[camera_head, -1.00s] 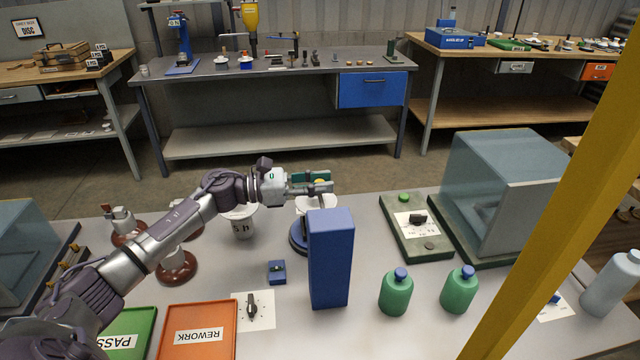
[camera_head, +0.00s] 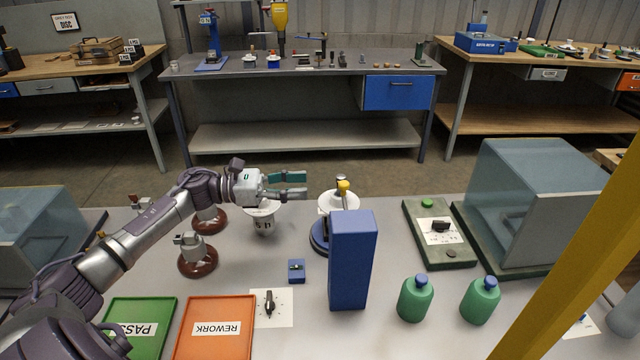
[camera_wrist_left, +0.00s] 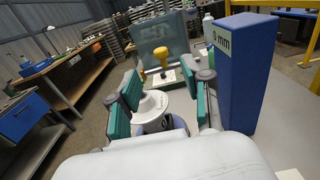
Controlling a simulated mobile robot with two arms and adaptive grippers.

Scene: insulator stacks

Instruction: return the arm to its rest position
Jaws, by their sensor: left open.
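My left gripper (camera_head: 306,185) is open and empty above the table, just left of a white insulator with a yellow top (camera_head: 338,201). The insulator stands on a dark blue round base, partly hidden by a tall blue block (camera_head: 352,262). In the left wrist view the open fingers (camera_wrist_left: 164,92) show with green pads, and the white insulator (camera_wrist_left: 154,104) with its yellow top stands beyond and between them, apart from them. The blue block (camera_wrist_left: 240,75), marked "0 mm", stands to the right there. My right gripper is not in view.
A green PASS tray (camera_head: 165,310), an orange REWORK tray (camera_head: 215,345), green bottles (camera_head: 415,300), a switch box (camera_head: 440,245) and a clear-walled box (camera_head: 490,190) also stand on the table.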

